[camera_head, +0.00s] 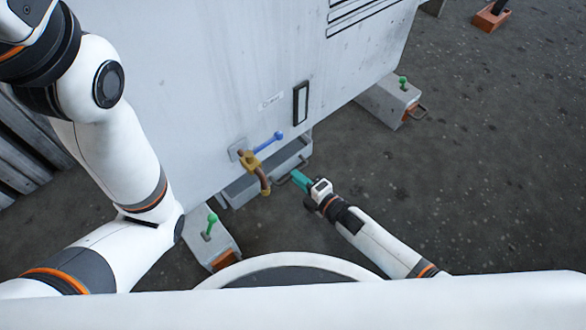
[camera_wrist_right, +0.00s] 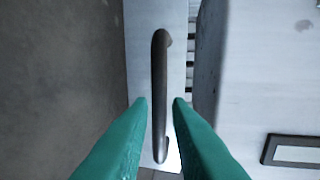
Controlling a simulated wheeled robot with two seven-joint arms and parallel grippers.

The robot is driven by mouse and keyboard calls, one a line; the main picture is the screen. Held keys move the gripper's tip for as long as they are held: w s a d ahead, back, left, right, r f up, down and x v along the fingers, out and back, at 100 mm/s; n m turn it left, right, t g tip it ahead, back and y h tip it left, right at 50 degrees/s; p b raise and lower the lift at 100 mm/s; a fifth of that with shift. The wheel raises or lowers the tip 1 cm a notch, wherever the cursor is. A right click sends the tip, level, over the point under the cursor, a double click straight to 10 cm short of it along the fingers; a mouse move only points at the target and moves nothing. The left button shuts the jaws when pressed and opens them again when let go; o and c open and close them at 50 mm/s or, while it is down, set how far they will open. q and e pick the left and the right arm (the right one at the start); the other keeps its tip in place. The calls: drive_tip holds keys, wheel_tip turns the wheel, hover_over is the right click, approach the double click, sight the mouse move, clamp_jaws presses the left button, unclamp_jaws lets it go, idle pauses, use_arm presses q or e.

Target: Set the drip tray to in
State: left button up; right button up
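The grey drip tray (camera_head: 236,190) sits low at the base of the pale housing, and part of it sticks out past the housing wall. A brass tap with a blue lever (camera_head: 265,142) hangs over it and hides part of it. In the right wrist view the tray's dark bar handle (camera_wrist_right: 159,90) stands on a pale face. My right gripper (camera_head: 298,178), with teal fingers, is at the tray's front near the handle. In the wrist view its fingers (camera_wrist_right: 160,102) are apart, one on each side of the handle, with gaps showing. My left gripper is out of view.
The housing (camera_head: 200,90) rises behind the tray. Grey blocks with green levers stand on the left (camera_head: 213,240) and right (camera_head: 388,100) of the tray. The dark floor (camera_head: 460,180) to the right is mostly clear.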

drive_tip(key=p+v, duration=0.4)
drive_tip(key=v, duration=0.4)
drive_tip(key=shift+s+d, duration=0.25)
